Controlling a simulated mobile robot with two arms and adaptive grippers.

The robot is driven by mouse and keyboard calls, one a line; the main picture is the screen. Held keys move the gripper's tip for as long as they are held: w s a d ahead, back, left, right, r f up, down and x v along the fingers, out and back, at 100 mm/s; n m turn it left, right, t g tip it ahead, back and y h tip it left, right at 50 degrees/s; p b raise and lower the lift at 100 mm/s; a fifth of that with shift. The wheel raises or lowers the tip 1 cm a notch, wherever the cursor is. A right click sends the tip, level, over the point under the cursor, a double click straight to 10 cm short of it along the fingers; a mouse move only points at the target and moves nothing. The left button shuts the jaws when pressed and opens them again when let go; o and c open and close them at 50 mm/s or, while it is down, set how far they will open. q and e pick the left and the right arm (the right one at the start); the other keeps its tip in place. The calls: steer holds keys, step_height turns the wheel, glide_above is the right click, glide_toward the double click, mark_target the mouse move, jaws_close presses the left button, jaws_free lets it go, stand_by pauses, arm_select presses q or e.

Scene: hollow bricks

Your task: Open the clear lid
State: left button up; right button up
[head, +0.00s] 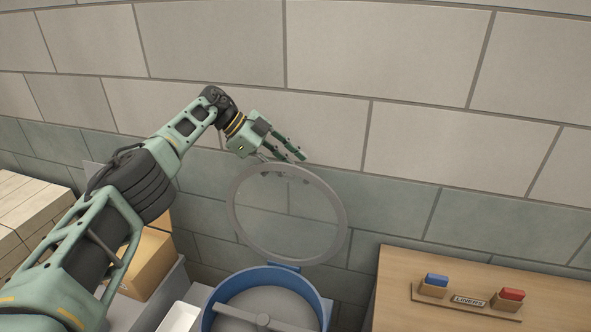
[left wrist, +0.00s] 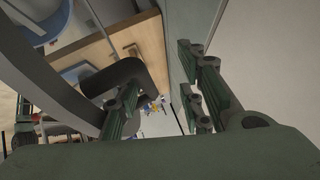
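The clear lid (head: 288,214) is a round transparent pane with a grey rim. It stands raised and tilted up at the back of the round blue bin (head: 323,306), whose mouth is uncovered. My left gripper (head: 292,150) is just above the lid's top edge, near the wall. In the left wrist view my left gripper (left wrist: 160,105) has its fingers spread, with a gap between them. A dark grey loop (left wrist: 128,72), perhaps the lid's handle, is around or beside one finger; I cannot tell whether they touch.
A wooden cabinet (head: 400,300) with a "LINERS" plate and blue and red clips stands at the right. A cardboard box (head: 150,262) and pale bricks (head: 30,212) are at the left, partly behind my arm. The tiled wall (head: 430,140) is close behind the lid.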

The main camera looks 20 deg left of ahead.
arm_select(q)
steer(key=v, duration=0.9)
steer(key=shift+a, duration=0.25)
arm_select(e)
steer(key=shift+a, duration=0.2)
arm_select(q)
steer(key=shift+s+a, duration=0.15)
arm_select(e)
steer(key=shift+r, duration=0.1)
arm_select(q)
steer(key=shift+f, duration=0.1)
arm_select(e)
steer(key=shift+s, duration=0.1)
